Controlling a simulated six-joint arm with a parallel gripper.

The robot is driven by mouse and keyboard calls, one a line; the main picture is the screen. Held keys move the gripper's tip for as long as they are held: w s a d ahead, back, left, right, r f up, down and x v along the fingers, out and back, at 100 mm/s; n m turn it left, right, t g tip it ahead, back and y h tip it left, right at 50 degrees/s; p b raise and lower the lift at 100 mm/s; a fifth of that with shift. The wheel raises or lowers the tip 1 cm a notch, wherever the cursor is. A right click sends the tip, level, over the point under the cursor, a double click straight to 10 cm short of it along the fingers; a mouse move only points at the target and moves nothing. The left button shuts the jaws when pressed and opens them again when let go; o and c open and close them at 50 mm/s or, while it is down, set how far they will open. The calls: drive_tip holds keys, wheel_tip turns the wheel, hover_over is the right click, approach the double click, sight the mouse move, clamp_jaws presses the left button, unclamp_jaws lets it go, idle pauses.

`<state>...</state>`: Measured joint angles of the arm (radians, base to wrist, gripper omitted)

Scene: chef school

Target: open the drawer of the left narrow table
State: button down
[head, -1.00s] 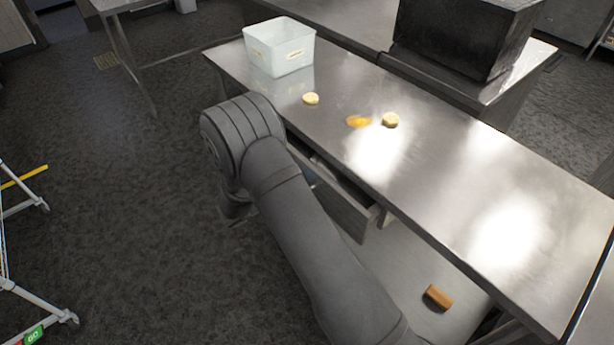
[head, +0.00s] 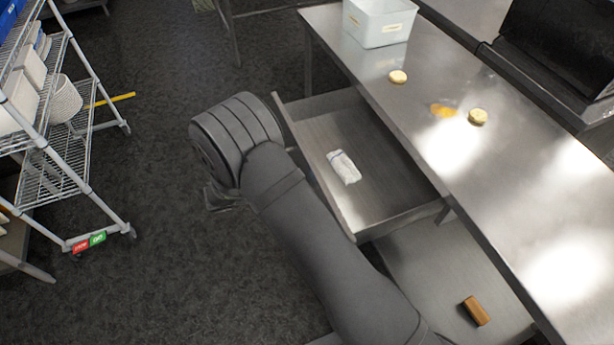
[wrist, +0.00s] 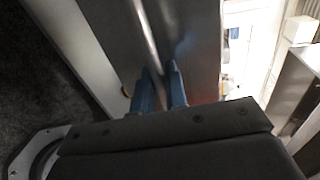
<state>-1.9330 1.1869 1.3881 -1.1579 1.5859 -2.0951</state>
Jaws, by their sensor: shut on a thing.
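The steel narrow table (head: 490,185) runs across the right of the head view. Its drawer (head: 395,195) is pulled well out from under the top, and a crumpled white item (head: 344,167) lies inside. In the wrist view my gripper's blue fingers (wrist: 160,90) are shut on the drawer handle (wrist: 148,40), a thin metal bar along the drawer front. In the head view my arm hides the handle and most of the gripper.
On the tabletop are a white bin (head: 380,25), two pale round pieces (head: 398,77) (head: 478,117) and an orange patch (head: 444,110). A brown block (head: 476,310) lies on the lower shelf. A wire rack (head: 75,150) stands at the left. Floor between rack and drawer is clear.

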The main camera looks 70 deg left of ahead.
drive_tip(key=shift+s, duration=0.3)
drive_tip(key=c, duration=1.5)
unclamp_jaws()
drive_tip(key=shift+c, duration=0.2)
drive_tip(key=v, duration=1.7)
drive_tip(key=shift+s, duration=0.25)
drive_tip(key=x, duration=1.7)
drive_tip(key=shift+w, duration=0.3)
